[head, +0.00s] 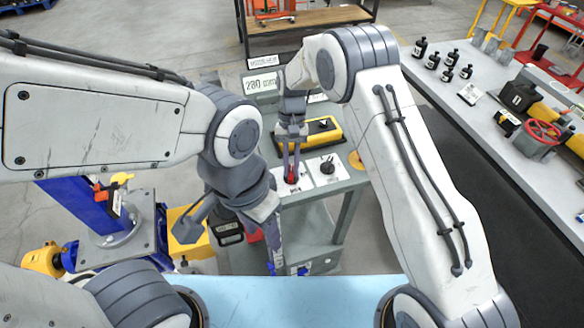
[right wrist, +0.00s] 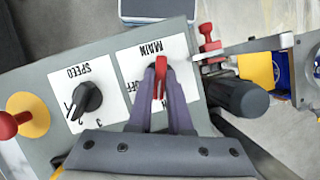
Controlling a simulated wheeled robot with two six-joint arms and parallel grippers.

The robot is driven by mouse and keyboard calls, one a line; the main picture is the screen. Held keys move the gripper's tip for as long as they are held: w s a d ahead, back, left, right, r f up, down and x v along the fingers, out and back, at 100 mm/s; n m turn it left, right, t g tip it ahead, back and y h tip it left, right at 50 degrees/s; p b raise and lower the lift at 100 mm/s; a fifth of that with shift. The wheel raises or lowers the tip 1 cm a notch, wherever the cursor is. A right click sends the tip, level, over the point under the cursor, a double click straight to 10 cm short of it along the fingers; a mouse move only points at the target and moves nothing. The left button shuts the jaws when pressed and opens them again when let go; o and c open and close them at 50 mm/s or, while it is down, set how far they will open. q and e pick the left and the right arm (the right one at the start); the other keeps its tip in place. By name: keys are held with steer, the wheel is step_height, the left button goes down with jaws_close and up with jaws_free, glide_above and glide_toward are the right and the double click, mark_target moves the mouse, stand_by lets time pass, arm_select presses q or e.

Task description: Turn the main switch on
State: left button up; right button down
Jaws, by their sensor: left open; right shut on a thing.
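The main switch is a red lever (right wrist: 161,72) on a white plate marked MAIN (right wrist: 130,62) on the grey control panel (right wrist: 45,150). It also shows in the head view as a small red piece (head: 291,178). My right gripper (right wrist: 160,80) is shut on the red lever from above, with a finger on each side. In the head view my right gripper (head: 291,165) reaches down to the panel. My left gripper (head: 229,250) is open and empty, low in front of the panel.
A black speed knob (right wrist: 87,97) and a red mushroom button on a yellow base (right wrist: 30,112) sit beside the switch. A yellow and black device (head: 318,130) lies behind. A workbench (head: 470,130) with bottles stands right.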

steer(key=shift+a+n+h, duration=0.15)
steer(key=shift+n+h, duration=0.55)
steer(key=shift+n, duration=1.3)
steer(key=c, duration=0.8)
jaws_free()
steer(key=shift+c, duration=0.2)
steer(key=shift+b, duration=0.3)
steer(key=shift+w+r, duration=0.15)
steer(key=shift+r, duration=0.05)
steer(key=b+v, duration=0.2)
steer(key=v, duration=0.8)
steer(key=shift+b, duration=0.35)
